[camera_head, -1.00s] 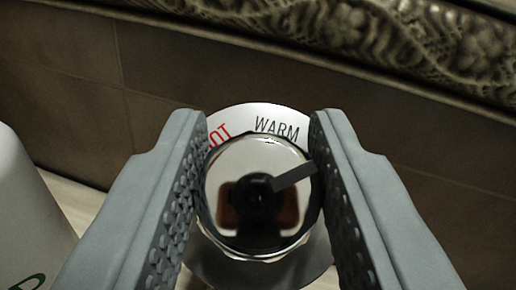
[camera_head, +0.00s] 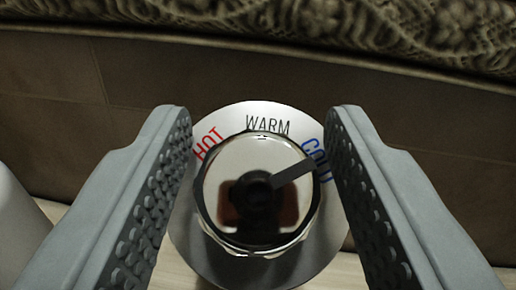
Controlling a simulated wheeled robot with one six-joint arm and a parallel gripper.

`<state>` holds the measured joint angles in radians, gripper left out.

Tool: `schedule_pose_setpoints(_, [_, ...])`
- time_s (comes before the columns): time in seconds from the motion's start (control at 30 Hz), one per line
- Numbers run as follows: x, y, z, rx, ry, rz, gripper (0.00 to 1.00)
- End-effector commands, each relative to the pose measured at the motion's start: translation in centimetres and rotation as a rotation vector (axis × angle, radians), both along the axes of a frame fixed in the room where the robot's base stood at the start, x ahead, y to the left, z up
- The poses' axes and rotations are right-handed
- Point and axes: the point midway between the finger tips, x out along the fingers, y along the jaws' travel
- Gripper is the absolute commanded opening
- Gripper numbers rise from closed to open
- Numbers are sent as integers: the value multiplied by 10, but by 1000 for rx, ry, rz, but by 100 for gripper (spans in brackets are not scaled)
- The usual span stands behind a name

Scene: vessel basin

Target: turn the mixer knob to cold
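The mixer knob (camera_head: 258,222) is a round, shiny chrome knob in the middle of the head camera view. Its dark pointer (camera_head: 293,173) points up and right, at the blue COLD label (camera_head: 317,158). The silver dial plate (camera_head: 262,112) behind it also carries a red HOT label (camera_head: 208,143) at the left and a black WARM label (camera_head: 267,125) at the top. My gripper (camera_head: 260,140) is open, with one grey studded finger on each side of the knob. A gap shows between each finger and the knob.
Brown tiled wall (camera_head: 230,76) lies behind the dial, with an ornate carved border (camera_head: 330,25) along the top. A white rounded object (camera_head: 15,220) stands at the left edge. A pale surface (camera_head: 360,275) shows below.

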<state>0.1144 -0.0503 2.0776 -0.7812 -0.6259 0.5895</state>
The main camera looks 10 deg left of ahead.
Motion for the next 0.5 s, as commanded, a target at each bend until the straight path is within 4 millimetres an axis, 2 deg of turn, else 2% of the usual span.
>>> schedule_pose_setpoints(0.33, [-1,0,-1,0,1,0,56])
schedule_pose_setpoints(0.5, [-11,-4,-1,1,1,-1,56])
